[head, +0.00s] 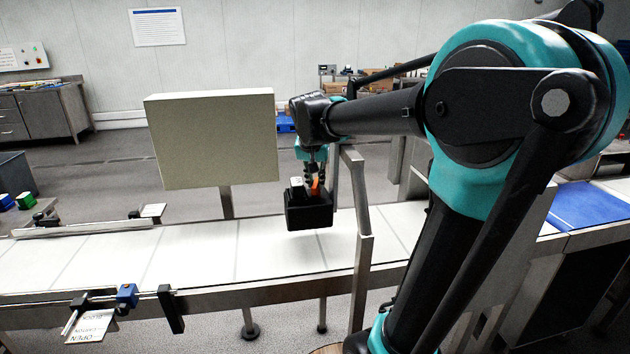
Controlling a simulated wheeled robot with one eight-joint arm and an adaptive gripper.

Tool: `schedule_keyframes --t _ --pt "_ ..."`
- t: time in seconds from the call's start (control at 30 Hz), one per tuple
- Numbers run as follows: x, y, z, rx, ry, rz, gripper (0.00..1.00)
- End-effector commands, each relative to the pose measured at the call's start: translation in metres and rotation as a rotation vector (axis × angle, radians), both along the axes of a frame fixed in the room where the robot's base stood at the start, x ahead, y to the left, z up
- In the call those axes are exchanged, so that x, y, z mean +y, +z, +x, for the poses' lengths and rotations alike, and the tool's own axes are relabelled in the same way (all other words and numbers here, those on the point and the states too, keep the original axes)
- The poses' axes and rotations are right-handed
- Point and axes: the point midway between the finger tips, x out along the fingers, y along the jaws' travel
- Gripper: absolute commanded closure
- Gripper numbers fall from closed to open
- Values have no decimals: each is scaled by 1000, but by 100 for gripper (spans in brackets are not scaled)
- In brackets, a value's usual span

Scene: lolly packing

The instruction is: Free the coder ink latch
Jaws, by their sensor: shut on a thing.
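A black open-topped box (309,217), which looks like the coder's ink holder, hangs over the white conveyor near the middle of the head view. A small orange piece (316,187), probably the ink latch, stands up at its top. A small white block (296,184) shows at the box's left top edge. My gripper (314,186) points down at the top of the box, with its fingers shut around the orange piece. The fingers cover part of the orange piece, and its lower end is hidden by the box's front wall.
A large pale panel (212,140) on a post stands left of my gripper. A metal post (357,220) rises close to its right. The conveyor (200,247) runs across below, with a blue clamp (127,294) on its front rail. A blue sheet (590,204) lies at right.

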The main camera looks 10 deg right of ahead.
Motion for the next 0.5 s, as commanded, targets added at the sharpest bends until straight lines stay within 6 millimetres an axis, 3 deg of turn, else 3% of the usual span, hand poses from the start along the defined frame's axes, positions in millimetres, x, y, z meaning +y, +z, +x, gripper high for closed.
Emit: schedule_keyframes --t 0.5 --pt "-2 1 0 -1 230 1 100"
